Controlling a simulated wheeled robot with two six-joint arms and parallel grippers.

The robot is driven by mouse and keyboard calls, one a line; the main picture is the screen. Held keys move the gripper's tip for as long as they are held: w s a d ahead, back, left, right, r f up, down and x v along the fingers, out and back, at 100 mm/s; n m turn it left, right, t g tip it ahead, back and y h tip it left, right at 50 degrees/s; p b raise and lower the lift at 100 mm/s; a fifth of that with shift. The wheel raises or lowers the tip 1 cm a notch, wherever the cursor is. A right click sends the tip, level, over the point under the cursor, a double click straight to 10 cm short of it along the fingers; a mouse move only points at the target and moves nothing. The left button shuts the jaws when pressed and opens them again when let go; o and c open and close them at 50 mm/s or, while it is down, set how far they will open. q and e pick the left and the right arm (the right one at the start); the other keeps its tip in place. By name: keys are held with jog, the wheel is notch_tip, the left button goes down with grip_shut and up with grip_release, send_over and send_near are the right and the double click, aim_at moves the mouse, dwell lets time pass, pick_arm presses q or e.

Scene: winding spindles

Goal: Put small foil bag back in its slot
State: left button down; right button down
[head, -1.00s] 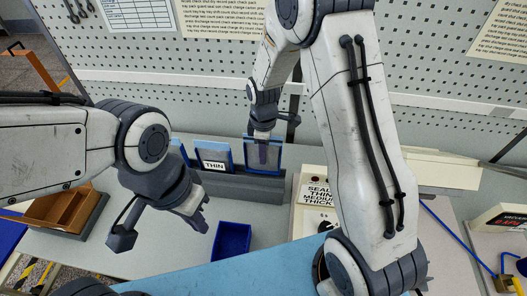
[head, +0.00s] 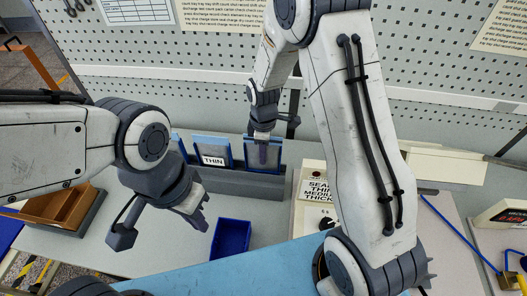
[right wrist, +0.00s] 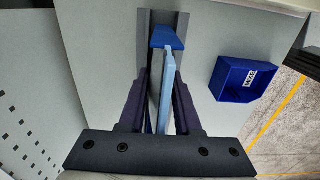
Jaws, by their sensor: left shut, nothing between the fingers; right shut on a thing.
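My right gripper (head: 263,148) is shut on a flat, blue-edged grey piece (head: 275,160), which I take for the small foil bag. The piece stands upright at the right part of the grey slotted rack (head: 262,187). Its lower edge meets or enters the rack; the seating depth is hidden. In the right wrist view its light blue edge (right wrist: 169,80) shows between the two dark fingers, above the grey rack (right wrist: 182,30). My left gripper (head: 200,219) is shut and empty, in front of the rack and left of a blue bin.
A similar piece with a card reading THIN (head: 213,160) stands in the rack to the left. The blue bin (head: 232,240) is in front of the rack. A cream sealer box (head: 312,188) stands close right. Brown trays (head: 62,206) lie far left.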

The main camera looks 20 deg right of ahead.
jog(key=shift+f+b, duration=0.85)
jog(key=shift+f, duration=0.35)
jog(key=c, duration=0.5)
grip_release()
jog(key=shift+r, duration=0.1)
notch_tip(320, 180, up, 10)
jog(key=shift+r+b, duration=0.2)
jog(key=shift+b, duration=1.05)
